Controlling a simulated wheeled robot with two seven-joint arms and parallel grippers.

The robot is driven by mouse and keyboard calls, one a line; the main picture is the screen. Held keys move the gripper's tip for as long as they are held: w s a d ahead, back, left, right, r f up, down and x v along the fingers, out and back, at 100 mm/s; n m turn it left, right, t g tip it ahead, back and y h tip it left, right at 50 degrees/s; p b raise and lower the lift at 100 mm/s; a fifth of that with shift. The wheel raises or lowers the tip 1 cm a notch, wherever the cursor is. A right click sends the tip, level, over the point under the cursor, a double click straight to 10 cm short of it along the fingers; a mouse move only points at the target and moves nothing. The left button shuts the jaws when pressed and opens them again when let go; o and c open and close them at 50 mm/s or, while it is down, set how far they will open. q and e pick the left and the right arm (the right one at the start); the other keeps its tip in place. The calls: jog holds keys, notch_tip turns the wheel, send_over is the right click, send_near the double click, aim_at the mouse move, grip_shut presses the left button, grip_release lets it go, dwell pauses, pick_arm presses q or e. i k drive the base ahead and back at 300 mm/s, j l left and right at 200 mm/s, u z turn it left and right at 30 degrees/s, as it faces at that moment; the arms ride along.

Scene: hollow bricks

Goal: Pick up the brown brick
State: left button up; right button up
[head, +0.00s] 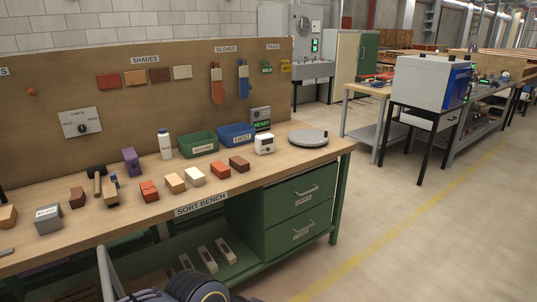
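A dark brown brick (239,163) lies on the sort bench (290,165), at the right end of a row of bricks. Next to it on the left is a red-brown brick (217,172), then a cream brick (195,177), a tan brick (175,183) and a red-orange brick (149,191). Another brown block (77,197) stands farther left, by a hammer. Neither of my grippers can be made out. Only grey and dark parts that appear to be my arms show at the bottom edge.
Behind the row stand a green bin (198,145), a blue bin (237,134), a white bottle (165,144) and a small white device (264,144). A round grey plate (308,138) is at the right end. A grey box (48,219) is at the left. Floor to the right is clear.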

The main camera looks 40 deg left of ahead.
aim_at(241, 164)
jog(key=i+j+u, duration=0.2)
jog(key=u, duration=0.2)
jog(key=i+u, duration=1)
jog(key=u, duration=0.25)
jog(key=i+l+u, duration=0.25)
jog(key=u, duration=0.15)
jog(key=i+j+u, duration=0.15)
jog(key=i+u, duration=0.55)
jog(key=i, duration=0.2)
jog(key=i+j, duration=0.15)
jog(key=i, duration=0.2)
